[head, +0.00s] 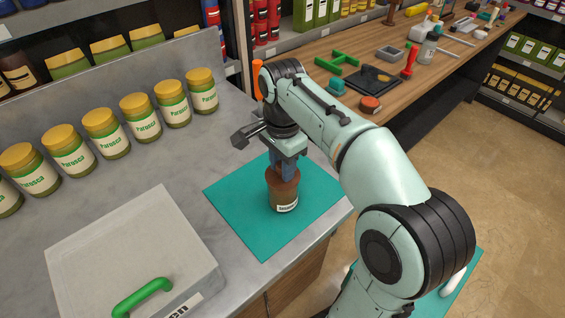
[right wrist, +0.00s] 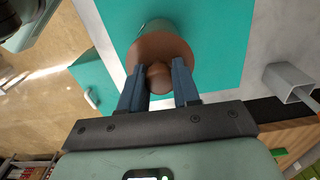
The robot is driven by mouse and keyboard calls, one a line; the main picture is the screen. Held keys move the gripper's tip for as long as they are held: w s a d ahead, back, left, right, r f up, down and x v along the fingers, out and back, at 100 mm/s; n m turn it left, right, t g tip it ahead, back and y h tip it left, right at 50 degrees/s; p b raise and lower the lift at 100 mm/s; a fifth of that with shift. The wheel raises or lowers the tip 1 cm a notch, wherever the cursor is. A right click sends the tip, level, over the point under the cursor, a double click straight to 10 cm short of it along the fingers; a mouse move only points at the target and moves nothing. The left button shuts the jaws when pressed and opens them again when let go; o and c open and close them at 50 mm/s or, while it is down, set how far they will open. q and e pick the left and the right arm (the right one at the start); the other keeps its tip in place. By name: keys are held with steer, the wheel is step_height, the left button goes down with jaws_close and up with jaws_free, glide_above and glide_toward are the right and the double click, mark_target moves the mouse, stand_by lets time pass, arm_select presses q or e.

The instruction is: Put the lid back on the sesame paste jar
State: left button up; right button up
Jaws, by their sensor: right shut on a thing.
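The sesame paste jar (head: 286,206), brown with a white label, stands upright on a teal mat (head: 237,207). My right gripper (head: 290,181) points down over it. In the right wrist view its two blue fingers (right wrist: 158,88) are shut on the round knob of the brown lid (right wrist: 160,50). The lid is at the mouth of the jar, in line with it. I cannot tell whether it rests fully on the rim or is slightly above. The lid hides most of the jar in the wrist view. My left gripper is not in view.
A row of yellow-lidded jars (head: 103,132) stands along the back of the counter. A grey box lid with a green handle (head: 143,298) is at the front left. A wooden bench (head: 440,85) with tools lies beyond my right arm. The mat around the jar is clear.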

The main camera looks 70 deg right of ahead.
stand_by(0.6)
steer(key=o, duration=1.6)
step_height(320, 180, up, 3)
steer(key=p, duration=0.2)
steer(key=shift+f+p, duration=0.2)
steer(key=shift+p, duration=0.2)
steer(key=shift+r+p, duration=1.7)
steer(key=shift+r, duration=0.2)
steer(key=shift+r+p, duration=0.3)
steer(key=shift+r, duration=0.05)
jaws_close()
